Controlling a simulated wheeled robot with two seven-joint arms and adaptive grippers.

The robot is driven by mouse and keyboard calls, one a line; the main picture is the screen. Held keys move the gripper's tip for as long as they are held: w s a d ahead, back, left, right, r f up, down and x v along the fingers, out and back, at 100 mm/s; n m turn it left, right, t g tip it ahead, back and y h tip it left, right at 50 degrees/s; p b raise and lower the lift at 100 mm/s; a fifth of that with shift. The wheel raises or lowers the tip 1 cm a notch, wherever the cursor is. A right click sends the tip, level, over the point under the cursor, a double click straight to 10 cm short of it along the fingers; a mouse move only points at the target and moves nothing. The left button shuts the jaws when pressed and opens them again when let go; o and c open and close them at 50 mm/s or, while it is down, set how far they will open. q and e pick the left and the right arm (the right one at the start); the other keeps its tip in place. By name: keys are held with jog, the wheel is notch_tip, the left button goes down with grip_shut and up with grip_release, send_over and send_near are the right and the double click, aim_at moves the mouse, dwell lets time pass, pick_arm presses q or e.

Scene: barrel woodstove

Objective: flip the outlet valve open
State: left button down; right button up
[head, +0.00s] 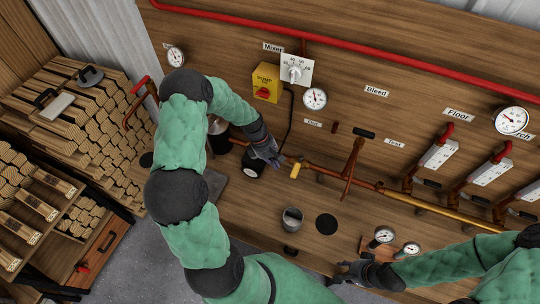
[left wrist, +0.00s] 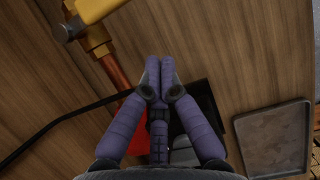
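A yellow valve handle (head: 296,170) sits on the copper pipe right of the black pump (head: 252,166), below a small label that seems to read "Out" (head: 313,123). In the left wrist view the yellow handle (left wrist: 95,10) is at the top left, on a brass fitting. My left gripper (head: 275,158) is just left of the handle, near the pump, apart from the handle. In the left wrist view my left gripper (left wrist: 160,68) has its fingers together, with nothing seen between them. My right gripper (head: 342,272) is low by the board's front edge; its fingers are too small to judge.
A grey tray (left wrist: 272,138) lies beside the pump. A metal cup (head: 292,219) and a black disc (head: 326,224) lie in front of the pipe. A T-handled copper pipe (head: 353,165) rises to the right. A black cable (left wrist: 60,122) runs to the pump. Firewood stacks stand at left.

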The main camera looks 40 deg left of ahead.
aim_at(297, 165)
pick_arm(q)
jog(key=shift+w+d+f, duration=0.1)
jog(key=shift+w+d, duration=0.15)
jog(key=shift+d, duration=0.75)
jog(key=shift+w+d+f, duration=0.1)
jog(key=shift+w+d, duration=0.15)
jog(key=shift+d, duration=0.75)
jog(key=shift+d+r, duration=0.1)
jog(key=shift+d+n+p, duration=0.2)
jog(key=shift+n+p, duration=0.2)
jog(key=shift+p, duration=0.05)
